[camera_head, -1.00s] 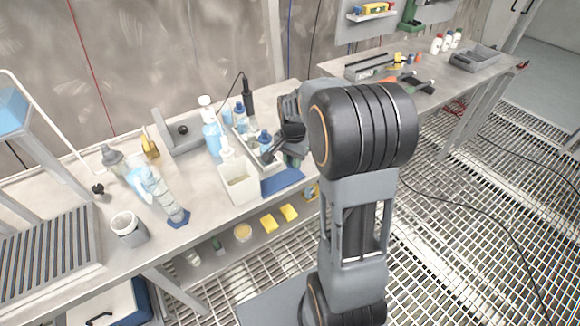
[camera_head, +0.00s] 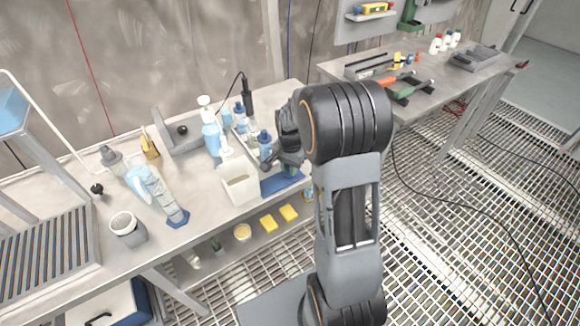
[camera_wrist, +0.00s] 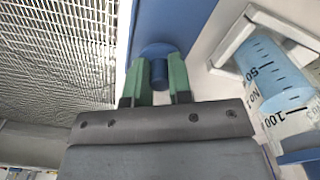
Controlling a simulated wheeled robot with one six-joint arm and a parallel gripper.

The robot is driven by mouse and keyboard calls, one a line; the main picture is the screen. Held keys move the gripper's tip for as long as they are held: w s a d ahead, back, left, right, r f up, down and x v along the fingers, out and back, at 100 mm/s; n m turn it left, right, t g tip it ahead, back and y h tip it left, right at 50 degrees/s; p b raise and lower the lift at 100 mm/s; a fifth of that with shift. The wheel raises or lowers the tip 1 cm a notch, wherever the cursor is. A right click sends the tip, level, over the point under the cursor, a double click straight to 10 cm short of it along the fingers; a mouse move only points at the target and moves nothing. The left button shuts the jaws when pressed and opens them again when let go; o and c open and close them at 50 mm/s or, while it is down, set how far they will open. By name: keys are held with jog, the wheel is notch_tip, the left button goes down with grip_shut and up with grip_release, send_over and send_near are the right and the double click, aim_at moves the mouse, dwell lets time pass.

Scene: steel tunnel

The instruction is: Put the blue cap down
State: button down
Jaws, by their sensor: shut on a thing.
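In the wrist view my gripper (camera_wrist: 158,82) has its green fingers shut on the blue cap (camera_wrist: 158,66), a round wide-rimmed piece. The cap is over or at the blue mat (camera_wrist: 178,20); I cannot tell whether it touches. The mat also shows in the head view (camera_head: 279,185) at the bench's front edge, below my gripper (camera_head: 290,168). The cap is hidden there by my wrist.
In the head view a white open container (camera_head: 239,182) stands just left of the mat. Blue-capped bottles (camera_head: 264,146) stand behind it in the rack. The bench edge drops to a grated floor.

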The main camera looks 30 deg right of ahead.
jog(key=c, duration=1)
grip_release()
jog(key=shift+f, duration=0.15)
jog(key=shift+c, duration=0.2)
notch_tip(320, 180, up, 12)
jog(key=p, duration=0.1)
jog(key=s+a+n+t, duration=0.1)
jog(key=s+a+n, duration=0.3)
jog(key=s, duration=0.4)
jog(key=s+a+r+n+t, duration=0.1)
jog(key=s+a+n+t, duration=0.1)
jog(key=s+a+n, duration=0.3)
jog(key=s+n, duration=0.2)
jog(key=s, duration=0.1)
jog(key=shift+a, duration=0.3)
